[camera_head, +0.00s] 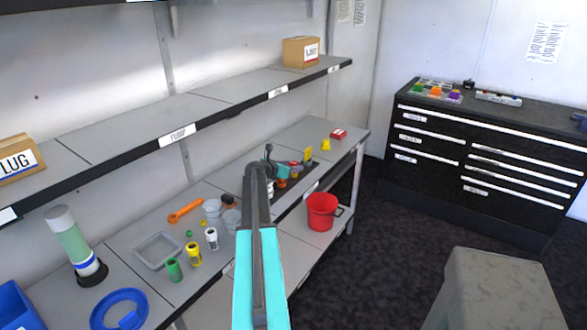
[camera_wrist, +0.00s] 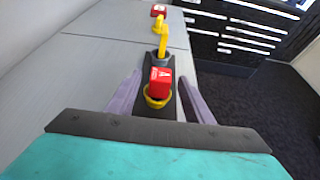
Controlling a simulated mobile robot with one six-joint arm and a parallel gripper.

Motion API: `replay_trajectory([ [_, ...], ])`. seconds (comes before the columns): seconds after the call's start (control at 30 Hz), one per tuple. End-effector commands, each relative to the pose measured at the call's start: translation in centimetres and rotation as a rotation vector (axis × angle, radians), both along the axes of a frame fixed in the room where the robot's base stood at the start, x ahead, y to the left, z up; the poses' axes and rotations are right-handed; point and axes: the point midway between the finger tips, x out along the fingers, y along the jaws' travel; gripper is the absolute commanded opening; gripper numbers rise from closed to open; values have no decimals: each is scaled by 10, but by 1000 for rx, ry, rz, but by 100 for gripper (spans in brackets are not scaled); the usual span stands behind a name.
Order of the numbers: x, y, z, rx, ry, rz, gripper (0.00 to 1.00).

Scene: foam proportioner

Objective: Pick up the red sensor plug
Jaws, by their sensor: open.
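A red plug (camera_wrist: 160,82) with a white triangle mark sits in a yellow ring-shaped holder (camera_wrist: 157,99) on a dark base, at the middle of the wrist view. My gripper (camera_wrist: 160,77) is open, with one grey finger on each side of the plug and visible gaps between. Whether the fingertips are level with the plug or above it I cannot tell. In the head view my gripper (camera_head: 285,171) is over the far part of the bench, and the arm partly hides the holder area.
A yellow post (camera_wrist: 161,42) stands just beyond the plug. A red box (camera_head: 339,134) lies at the bench's far end. A red bucket (camera_head: 321,212) is on the right. Cups, coloured bottles and a grey tray (camera_head: 158,250) are nearer. A shelf (camera_head: 215,105) runs above.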

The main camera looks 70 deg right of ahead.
Motion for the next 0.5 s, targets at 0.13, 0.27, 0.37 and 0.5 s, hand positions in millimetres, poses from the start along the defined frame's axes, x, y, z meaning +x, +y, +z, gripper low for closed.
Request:
replay_trajectory([
  [0.13, 0, 0, 0, 0, 0, 1, 47],
  [0.27, 1, 0, 0, 0, 0, 1, 47],
  [0.37, 1, 1, 0, 0, 0, 1, 47],
  [0.5, 1, 1, 0, 0, 0, 1, 30],
])
